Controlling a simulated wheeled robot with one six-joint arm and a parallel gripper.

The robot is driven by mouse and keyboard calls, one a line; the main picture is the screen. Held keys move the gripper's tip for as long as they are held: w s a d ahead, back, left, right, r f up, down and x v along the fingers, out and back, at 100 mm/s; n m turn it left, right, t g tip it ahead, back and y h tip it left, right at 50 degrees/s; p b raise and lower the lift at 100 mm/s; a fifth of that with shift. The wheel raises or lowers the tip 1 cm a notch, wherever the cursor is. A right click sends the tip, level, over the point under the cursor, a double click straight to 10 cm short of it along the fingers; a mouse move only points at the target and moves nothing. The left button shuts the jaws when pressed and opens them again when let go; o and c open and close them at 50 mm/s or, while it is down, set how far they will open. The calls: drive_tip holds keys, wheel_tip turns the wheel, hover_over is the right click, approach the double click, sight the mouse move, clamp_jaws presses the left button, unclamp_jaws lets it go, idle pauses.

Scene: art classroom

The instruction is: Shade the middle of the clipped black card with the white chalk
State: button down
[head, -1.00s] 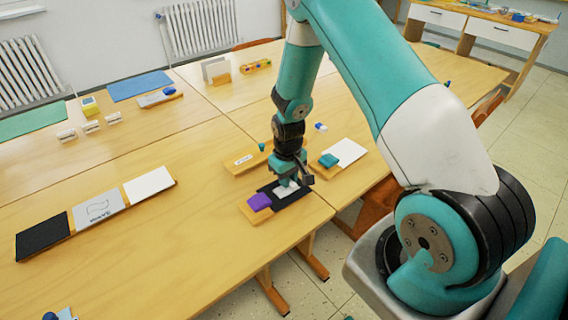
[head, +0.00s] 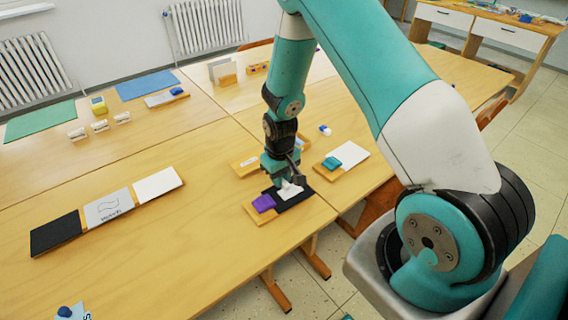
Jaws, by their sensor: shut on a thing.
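The black card (head: 298,199) lies on a wooden board (head: 262,217) near the table's right front edge, with a purple clip (head: 263,203) on its left end. An irregular white patch (head: 290,192) shows on the middle of the card. My gripper (head: 284,181) points down just above the far side of this patch. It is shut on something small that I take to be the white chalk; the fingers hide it. I cannot tell whether its tip touches the card.
Behind are a board with a white card (head: 354,151) and teal clip (head: 331,163), and a wooden holder (head: 243,166) partly behind my arm. A board with black, grey and white cards (head: 158,184) lies left. The table between is clear.

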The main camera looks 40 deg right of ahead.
drive_tip(key=shift+r+p, duration=1.5)
drive_tip(key=shift+r, duration=0.8)
